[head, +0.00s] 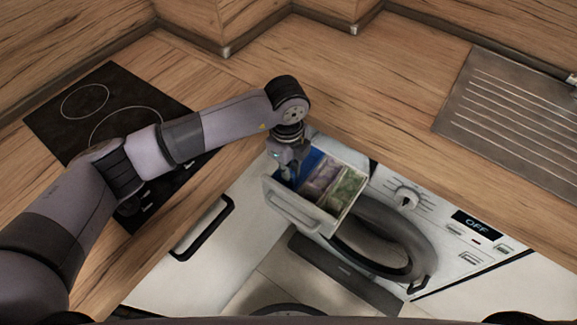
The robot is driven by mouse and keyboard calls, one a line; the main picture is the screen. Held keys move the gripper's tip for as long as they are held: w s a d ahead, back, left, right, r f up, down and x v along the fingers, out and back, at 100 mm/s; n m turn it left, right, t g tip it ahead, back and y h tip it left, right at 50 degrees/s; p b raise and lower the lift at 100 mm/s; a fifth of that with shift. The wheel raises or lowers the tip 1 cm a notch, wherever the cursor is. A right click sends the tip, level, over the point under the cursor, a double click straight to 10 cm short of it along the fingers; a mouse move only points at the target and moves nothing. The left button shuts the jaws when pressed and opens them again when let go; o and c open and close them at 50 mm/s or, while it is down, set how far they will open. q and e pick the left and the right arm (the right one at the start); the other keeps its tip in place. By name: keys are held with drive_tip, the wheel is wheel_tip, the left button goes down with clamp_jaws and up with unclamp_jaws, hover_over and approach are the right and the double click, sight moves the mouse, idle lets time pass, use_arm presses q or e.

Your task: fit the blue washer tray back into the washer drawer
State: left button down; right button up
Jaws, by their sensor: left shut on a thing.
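The washer drawer (296,210) is pulled out from the top left of the white washer front. A blue piece, which looks like the washer tray (312,160), shows at the left side of the drawer. My left gripper (286,178) points down over that left side and is shut on the blue tray. The gripper hides part of the tray, so I cannot tell how deep it sits in the drawer. Greenish and purplish contents (337,187) show in the compartments to its right. My right gripper is not in view.
The washer door (385,240) is below the drawer, and the control knob (406,197) and OFF display (476,223) are to the right. The wooden worktop edge runs just above the drawer. A black hob (95,105) lies left, a metal drainer (515,115) right.

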use_arm(q)
drive_tip(key=shift+f, duration=0.15)
drive_tip(key=c, duration=1.7)
unclamp_jaws()
drive_tip(key=shift+o, duration=0.2)
wheel_tip(320, 180, up, 12)
drive_tip(key=shift+a, duration=0.1)
